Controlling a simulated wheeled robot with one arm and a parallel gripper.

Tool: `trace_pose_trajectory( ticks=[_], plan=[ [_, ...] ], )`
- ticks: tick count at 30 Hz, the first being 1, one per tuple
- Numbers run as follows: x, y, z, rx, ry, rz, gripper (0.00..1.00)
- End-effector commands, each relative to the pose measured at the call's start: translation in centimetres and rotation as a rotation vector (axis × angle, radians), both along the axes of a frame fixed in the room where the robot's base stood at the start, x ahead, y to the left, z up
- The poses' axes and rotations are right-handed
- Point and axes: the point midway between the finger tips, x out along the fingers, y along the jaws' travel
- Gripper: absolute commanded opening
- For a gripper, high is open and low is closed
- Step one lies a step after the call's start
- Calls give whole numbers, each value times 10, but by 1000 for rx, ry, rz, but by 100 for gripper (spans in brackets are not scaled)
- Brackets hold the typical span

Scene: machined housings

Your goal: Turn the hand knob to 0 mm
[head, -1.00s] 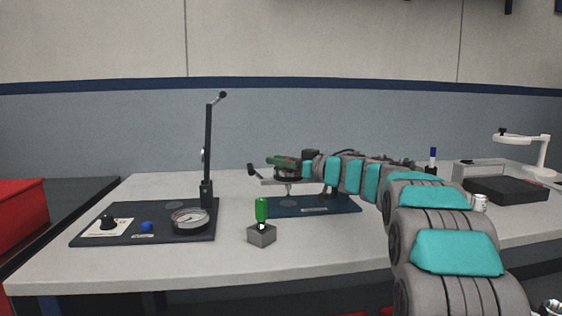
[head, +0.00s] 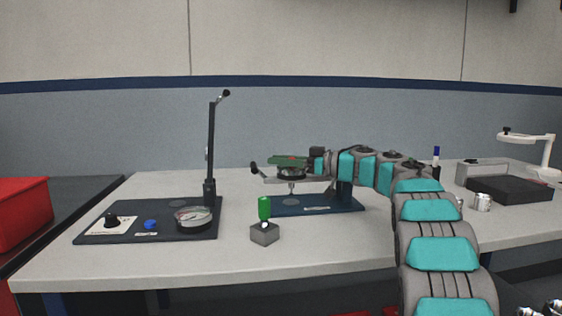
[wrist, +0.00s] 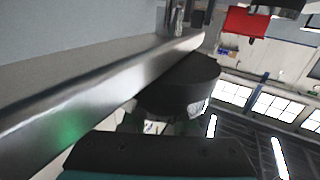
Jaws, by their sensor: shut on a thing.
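The hand knob (wrist: 180,88) is a black round cylinder in the middle of the wrist view, with a pale band low on its right side. My gripper (wrist: 160,127) is shut on it; its green fingers are largely hidden below and behind the knob. In the head view my gripper (head: 288,160) reaches in from the right over the stand with the blue base plate (head: 325,205). A metal arm of this stand runs beneath the fingers. I cannot read any scale or the knob's setting.
A dark plate (head: 165,233) with a black post, dial gauge (head: 193,217), blue knob (head: 151,224) and black dial stands left. A green-handled tool stands in a grey block (head: 265,234) in front. A black tray (head: 508,190) is at right.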

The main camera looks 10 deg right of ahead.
Motion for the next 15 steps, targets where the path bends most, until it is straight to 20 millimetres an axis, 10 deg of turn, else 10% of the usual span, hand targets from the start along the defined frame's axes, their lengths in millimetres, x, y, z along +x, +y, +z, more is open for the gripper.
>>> trace_pose_trajectory(
  ticks=[8, 9, 15],
  plan=[
    [0, 1, 2, 1, -3, 0, 0],
    [0, 1, 2, 1, -3, 0, 31],
    [0, 0, 1, 0, -1, -1, 54]
  ],
)
